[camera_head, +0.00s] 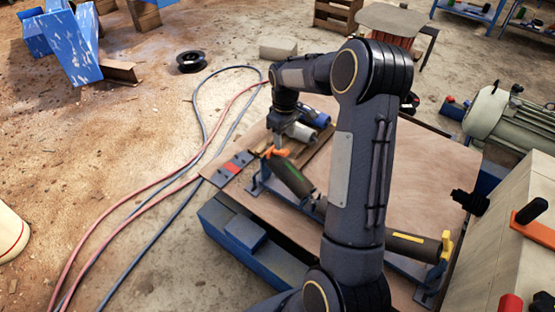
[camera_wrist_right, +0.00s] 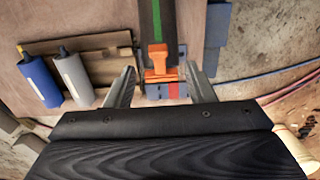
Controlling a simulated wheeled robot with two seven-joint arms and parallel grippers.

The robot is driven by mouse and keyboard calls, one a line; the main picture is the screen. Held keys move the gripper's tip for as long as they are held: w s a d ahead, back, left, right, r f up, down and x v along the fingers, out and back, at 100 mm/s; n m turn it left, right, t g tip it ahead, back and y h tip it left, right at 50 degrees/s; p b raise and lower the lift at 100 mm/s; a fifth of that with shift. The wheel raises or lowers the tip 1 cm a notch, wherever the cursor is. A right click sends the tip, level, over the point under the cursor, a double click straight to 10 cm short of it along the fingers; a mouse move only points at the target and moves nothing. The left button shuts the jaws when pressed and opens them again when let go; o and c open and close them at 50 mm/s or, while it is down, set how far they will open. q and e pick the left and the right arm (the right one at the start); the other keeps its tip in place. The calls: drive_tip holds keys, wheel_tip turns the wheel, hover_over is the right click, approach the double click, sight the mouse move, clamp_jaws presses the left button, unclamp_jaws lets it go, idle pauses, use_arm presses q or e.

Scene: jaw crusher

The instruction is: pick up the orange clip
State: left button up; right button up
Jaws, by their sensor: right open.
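The orange clip (camera_head: 275,152) is at the far end of a dark cylinder with a green stripe (camera_head: 293,178), over the wooden table. In the right wrist view the orange clip (camera_wrist_right: 157,62) lies between my two fingers, at the end of the dark cylinder (camera_wrist_right: 158,22). My right gripper (camera_head: 283,147) is open and close above the clip, pointing down. Its fingers (camera_wrist_right: 160,72) stand apart on either side, with a gap to the clip on each side. My left gripper is not in view.
Blue and grey cylinders (camera_wrist_right: 40,75) lie on a wooden rack beside the clip. A red and blue-grey plate (camera_head: 232,168) is at the table edge. Another dark cylinder with a yellow clip (camera_head: 446,247) is at right. Hoses (camera_head: 160,185) cross the floor at left.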

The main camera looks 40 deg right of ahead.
sight(286, 152)
drive_tip(key=f+b, duration=0.1)
drive_tip(key=f, duration=0.4)
drive_tip(key=f+b, duration=0.1)
drive_tip(key=f, duration=0.1)
drive_tip(key=shift+s+d+f+b, duration=0.2)
drive_tip(key=shift+s+b, duration=0.1)
drive_tip(key=shift+s, duration=0.05)
drive_tip(key=shift+r, duration=0.1)
drive_tip(key=c, duration=1.1)
drive_tip(key=shift+o, duration=0.2)
